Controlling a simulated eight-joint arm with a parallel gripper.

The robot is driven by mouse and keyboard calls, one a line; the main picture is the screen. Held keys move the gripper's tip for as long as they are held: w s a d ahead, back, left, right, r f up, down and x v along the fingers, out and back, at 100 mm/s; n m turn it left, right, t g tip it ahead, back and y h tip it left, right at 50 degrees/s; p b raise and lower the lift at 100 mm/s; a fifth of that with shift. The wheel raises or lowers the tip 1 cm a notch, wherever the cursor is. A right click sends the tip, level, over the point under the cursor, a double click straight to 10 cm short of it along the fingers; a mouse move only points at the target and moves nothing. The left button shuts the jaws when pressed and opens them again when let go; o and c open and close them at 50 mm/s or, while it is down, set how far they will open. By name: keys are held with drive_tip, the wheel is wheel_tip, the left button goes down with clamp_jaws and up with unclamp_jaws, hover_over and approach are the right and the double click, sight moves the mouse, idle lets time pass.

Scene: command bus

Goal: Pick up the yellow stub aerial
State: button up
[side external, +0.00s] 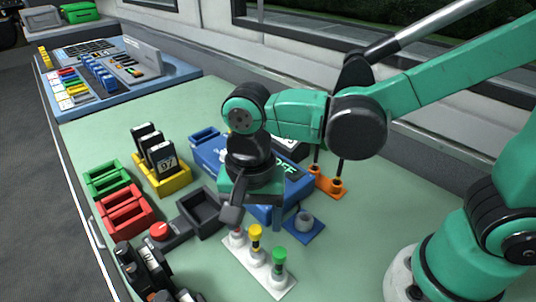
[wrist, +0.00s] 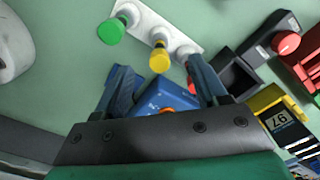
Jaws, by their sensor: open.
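The yellow stub aerial (side external: 255,232) stands upright in the middle of a white strip (side external: 262,269), between a green-topped aerial (side external: 279,254) and a red-topped one (side external: 237,234). In the wrist view the yellow aerial (wrist: 159,60) lies between my fingertips in the picture, with the green aerial (wrist: 112,30) outside to the left. The red one is partly hidden by the right finger. My gripper (side external: 256,217) is open and empty, pointing down just behind the strip. The wrist view shows its spread fingers (wrist: 158,72). I cannot tell the exact height gap.
A blue plate with a grey socket (side external: 305,223) sits close to the right. A dark open tray (side external: 201,212) and a red button (side external: 159,231) are to the left, with red bins (side external: 125,211) beyond. A yellow rack (side external: 172,182) holds black cards.

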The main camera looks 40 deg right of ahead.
sight(256, 249)
drive_tip(key=shift+f, duration=3.4)
clamp_jaws()
